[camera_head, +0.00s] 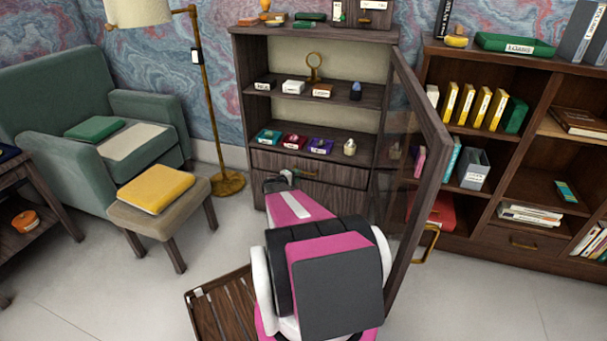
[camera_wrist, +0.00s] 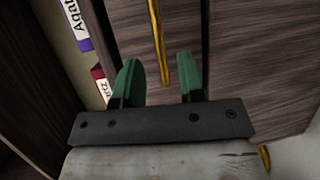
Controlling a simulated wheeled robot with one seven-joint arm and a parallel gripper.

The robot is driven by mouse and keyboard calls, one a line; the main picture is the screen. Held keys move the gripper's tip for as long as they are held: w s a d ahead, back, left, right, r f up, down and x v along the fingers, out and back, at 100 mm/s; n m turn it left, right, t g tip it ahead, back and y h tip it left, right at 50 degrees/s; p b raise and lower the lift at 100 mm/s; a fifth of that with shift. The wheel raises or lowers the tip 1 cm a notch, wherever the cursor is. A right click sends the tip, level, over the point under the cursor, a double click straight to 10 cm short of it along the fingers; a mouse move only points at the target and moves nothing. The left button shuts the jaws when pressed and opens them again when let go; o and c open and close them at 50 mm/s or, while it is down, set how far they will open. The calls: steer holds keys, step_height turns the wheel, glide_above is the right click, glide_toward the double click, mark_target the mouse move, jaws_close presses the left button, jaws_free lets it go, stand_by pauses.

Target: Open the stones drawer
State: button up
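A dark wood cabinet (camera_head: 245,80) stands against the wall with two drawers below its shelves. The upper drawer (camera_head: 265,160) looks closed; no readable "stones" label shows on it. My gripper (camera_head: 287,178) is at the front of this drawer, with my arm hiding part of the front. In the wrist view my gripper (camera_wrist: 158,75) is open, its two green fingers apart. The upper drawer's brass handle (camera_wrist: 157,35) shows between the fingers, with gaps on both sides and no grip on it. The lower drawer (camera_head: 325,192) also looks closed; its handle (camera_wrist: 265,157) shows at the wrist view's lower right.
A glass cabinet door (camera_head: 425,105) stands open just right of my arm. Labelled stone trays (camera_head: 293,141) sit on the shelf above the drawers. A slatted wooden piece (camera_head: 215,310) is low left of my arm. A footstool (camera_head: 170,220) and floor lamp (camera_head: 228,184) stand left.

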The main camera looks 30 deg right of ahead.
steer(key=shift+x, duration=2.8)
jaws_close()
